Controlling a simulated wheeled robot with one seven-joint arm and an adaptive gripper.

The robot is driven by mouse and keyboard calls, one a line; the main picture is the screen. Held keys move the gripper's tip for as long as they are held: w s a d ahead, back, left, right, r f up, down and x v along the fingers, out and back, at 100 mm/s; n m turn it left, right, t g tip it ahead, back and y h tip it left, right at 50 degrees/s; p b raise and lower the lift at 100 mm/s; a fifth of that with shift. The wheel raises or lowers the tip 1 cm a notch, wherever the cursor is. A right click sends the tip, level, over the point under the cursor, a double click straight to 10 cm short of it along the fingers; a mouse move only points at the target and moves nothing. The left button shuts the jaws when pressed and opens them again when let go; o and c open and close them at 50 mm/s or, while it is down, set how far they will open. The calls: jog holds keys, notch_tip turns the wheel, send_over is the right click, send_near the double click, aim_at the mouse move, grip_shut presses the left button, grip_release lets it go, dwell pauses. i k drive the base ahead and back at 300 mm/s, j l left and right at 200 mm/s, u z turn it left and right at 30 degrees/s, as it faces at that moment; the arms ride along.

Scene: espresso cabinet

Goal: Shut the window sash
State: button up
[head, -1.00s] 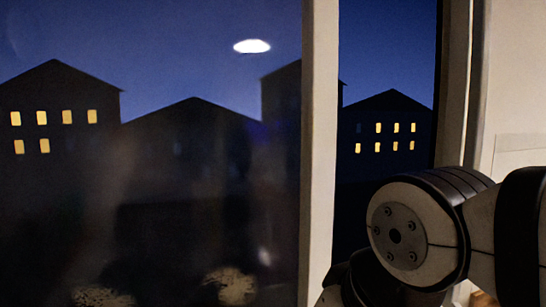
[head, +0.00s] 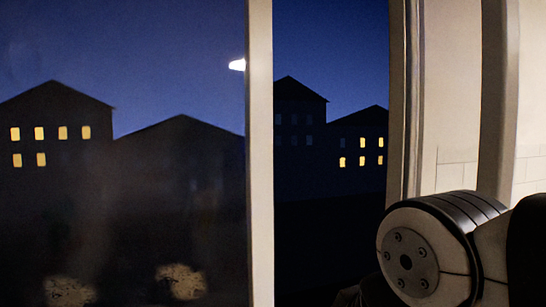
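The window sash is a large glass pane with a pale upright edge bar (head: 260,150), at the left in the head view. Right of the bar is a gap (head: 330,230) without the reflections that the pane shows, and it reaches to the pale window jamb (head: 397,100). The sash stands open. My arm's joint shows at the lower right, in front of the jamb. My gripper is out of view, so its state and any contact with the sash are hidden.
Dark houses with lit windows (head: 60,132) show outside under a blue night sky. A pale wall (head: 450,110) with a tiled lower part and another upright post (head: 498,100) stand to the right of the window. A lamp's reflection shows on the pane.

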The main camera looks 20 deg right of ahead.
aim_at(500, 35)
jog(key=k+l, duration=0.65)
jog(key=k+l+z, duration=0.1)
jog(key=k+l, duration=0.55)
jog(key=l, duration=0.15)
